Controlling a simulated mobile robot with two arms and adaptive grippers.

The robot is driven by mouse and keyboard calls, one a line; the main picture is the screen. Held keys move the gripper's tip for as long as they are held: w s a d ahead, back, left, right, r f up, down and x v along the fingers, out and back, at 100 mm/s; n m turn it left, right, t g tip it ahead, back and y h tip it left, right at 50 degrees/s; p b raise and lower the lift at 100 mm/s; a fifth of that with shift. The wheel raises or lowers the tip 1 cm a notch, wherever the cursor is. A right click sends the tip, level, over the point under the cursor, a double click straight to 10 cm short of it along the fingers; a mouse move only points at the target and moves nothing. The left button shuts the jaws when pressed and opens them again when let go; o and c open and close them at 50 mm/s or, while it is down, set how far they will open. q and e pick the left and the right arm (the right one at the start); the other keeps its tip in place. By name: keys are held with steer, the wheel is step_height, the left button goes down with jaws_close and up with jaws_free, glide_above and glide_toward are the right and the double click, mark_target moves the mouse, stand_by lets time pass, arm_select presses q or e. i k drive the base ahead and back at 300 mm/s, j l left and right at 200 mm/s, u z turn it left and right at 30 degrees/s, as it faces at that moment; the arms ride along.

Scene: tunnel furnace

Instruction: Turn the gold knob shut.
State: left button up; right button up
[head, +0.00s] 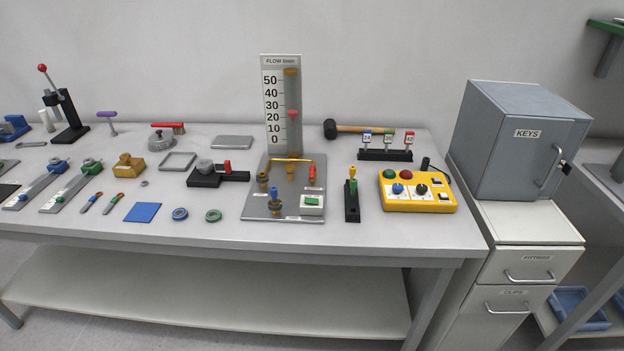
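The flow panel is a grey plate (255,205) on the bench with a tall gauge (283,95) marked "FLOW" and 0 to 50 behind it. The pink float (292,114) stands near 20. A gold-coloured knob (262,178) sits at the plate's left side, and another small brass part (290,171) stands near the middle under a gold pipe (292,160). A blue handle (274,193) on a brass fitting is at the front, and a red handle (312,175) at the right. How far each is turned is too small to tell. Neither gripper shows.
A white box with a green button (312,202) is on the plate's front right. A black stand (352,200) and a yellow control box (417,191) stand to the right. A black clamp block (205,180) is to the left. Bare bench lies along the front edge.

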mark_target(289, 168)
steer(key=j+z, duration=1.05)
steer(key=k+l, duration=0.05)
